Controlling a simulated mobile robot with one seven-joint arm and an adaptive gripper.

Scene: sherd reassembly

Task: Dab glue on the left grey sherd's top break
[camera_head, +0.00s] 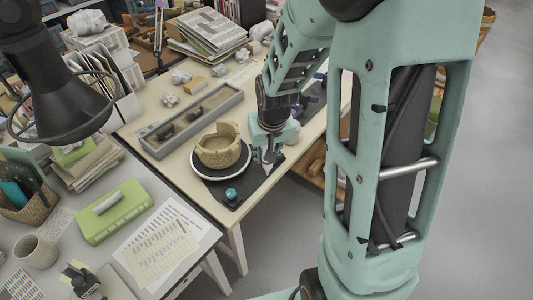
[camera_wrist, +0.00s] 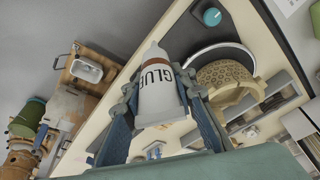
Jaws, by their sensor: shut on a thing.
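My gripper (camera_head: 268,148) is shut on a white glue bottle (camera_wrist: 158,92). The wrist view shows the bottle between the fingers, with its lettering and pale nozzle visible. In the head view my gripper is just right of the tan bowl (camera_head: 218,152), which has a broken rim and sits on a round turntable with a pale edge (camera_head: 195,172). Two dark grey sherds lie in the long grey tray (camera_head: 158,152) behind the bowl: the left grey sherd (camera_head: 165,133) and another (camera_head: 195,114). The left sherd's break is too small to make out. The bottle is apart from both sherds.
A turquoise knob (camera_head: 231,194) is on the dark mat in front of the turntable. Pale lumps and a tan block (camera_head: 219,70) lie behind the tray. Stacked papers (camera_head: 207,35) stand at the back. A black lamp (camera_head: 55,85) overhangs the left.

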